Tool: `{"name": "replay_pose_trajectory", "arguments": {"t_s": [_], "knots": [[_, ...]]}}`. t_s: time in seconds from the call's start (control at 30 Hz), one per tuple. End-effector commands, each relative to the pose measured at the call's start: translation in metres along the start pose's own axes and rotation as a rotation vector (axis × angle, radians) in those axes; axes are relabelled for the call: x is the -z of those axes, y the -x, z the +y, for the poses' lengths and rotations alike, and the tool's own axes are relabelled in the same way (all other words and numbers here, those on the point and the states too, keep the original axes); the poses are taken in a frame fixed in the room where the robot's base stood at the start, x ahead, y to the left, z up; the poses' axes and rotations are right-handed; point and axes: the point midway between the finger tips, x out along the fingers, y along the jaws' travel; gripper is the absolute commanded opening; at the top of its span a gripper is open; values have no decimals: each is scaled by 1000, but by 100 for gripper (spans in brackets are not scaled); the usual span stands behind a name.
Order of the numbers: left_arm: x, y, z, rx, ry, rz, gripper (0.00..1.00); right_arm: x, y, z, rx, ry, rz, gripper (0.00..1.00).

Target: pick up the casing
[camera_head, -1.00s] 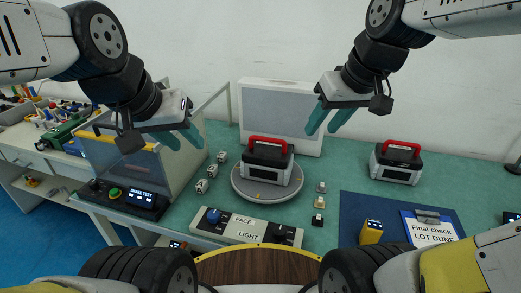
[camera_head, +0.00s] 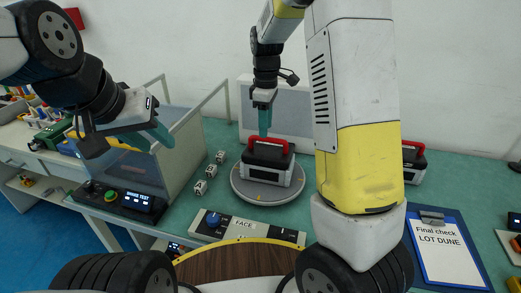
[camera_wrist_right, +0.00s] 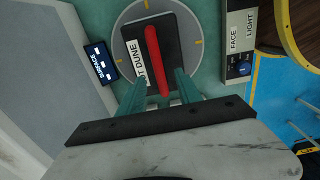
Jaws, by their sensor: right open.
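A dark casing with a red handle and a light front (camera_head: 266,165) stands upright on a round grey turntable (camera_head: 242,190). In the right wrist view the red handle (camera_wrist_right: 157,60) of the casing lies ahead between my fingers, with "DUNE" on a white label. My right gripper (camera_head: 265,122) points down just above the handle; its fingers (camera_wrist_right: 158,88) are open and spread to either side of the handle's line. A second casing with a red handle (camera_head: 413,162) is partly hidden behind my right arm. My left gripper (camera_head: 152,136) is open and empty at the left, beside the clear-walled box.
A control strip with a blue knob (camera_head: 248,229) lies in front of the turntable. Small cubes (camera_head: 211,172) stand to its left. A grey panel (camera_head: 290,107) stands behind it. A clipboard (camera_head: 446,250) lies at the right. A small display (camera_wrist_right: 101,63) is near the turntable.

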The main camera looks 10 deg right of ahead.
Motion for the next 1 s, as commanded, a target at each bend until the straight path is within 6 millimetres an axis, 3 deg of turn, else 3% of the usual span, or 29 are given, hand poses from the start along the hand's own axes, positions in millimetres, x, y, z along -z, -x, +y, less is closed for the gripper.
{"name": "replay_pose_trajectory", "arguments": {"t_s": [0.4, 0.67, 0.7, 0.9, 1.0], "knots": [[0, 0, 0, 0, 0, 0, 36, -9, -54, 1, 2, -1, -1, 41], [0, 0, 0, 0, 0, 0, 36, -9, -58, 1, 0, -2, 0, 41], [0, 0, 0, 0, 0, 0, 36, -9, -58, 1, 0, -1, 0, 39], [0, 0, 0, 0, 0, 0, 36, -9, -58, 1, 0, -2, 1, 0], [0, 0, 0, 0, 0, 0, 36, -9, -58, 1, 0, -2, 1, 0]]}}
